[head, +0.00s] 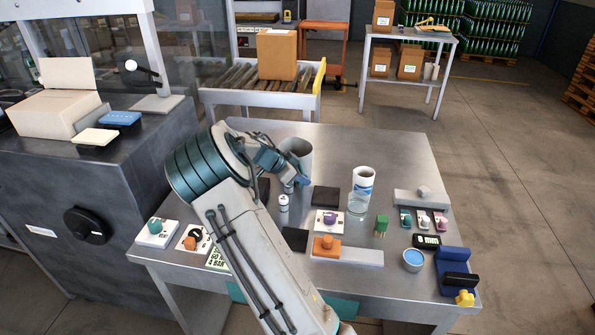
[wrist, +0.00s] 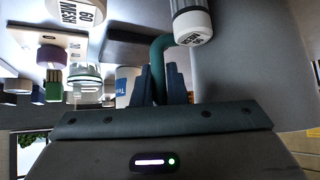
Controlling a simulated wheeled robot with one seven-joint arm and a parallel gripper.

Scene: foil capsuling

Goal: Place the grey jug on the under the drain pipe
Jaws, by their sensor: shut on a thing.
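The grey jug (head: 297,150) is at the back left of the steel table, partly hidden behind my arm. In the wrist view a large grey surface, seemingly the jug's side (wrist: 240,65), fills the right. My gripper (head: 298,181) is beside the jug, on its near side. In the wrist view my gripper (wrist: 166,82) is shut on a dark green curved handle (wrist: 158,55), which appears to be the jug's. I cannot tell whether the jug touches the table. I cannot clearly make out a drain pipe; a round black fitting (head: 87,225) is on the dark cabinet.
A white-capped bottle (head: 284,203) stands close to my gripper. A clear cup with a blue label (head: 360,190), orange block (head: 327,246), blue holder (head: 453,270) and small pads crowd the steel table (head: 400,155). The dark cabinet (head: 60,180) stands left; a roller conveyor (head: 240,80) is behind.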

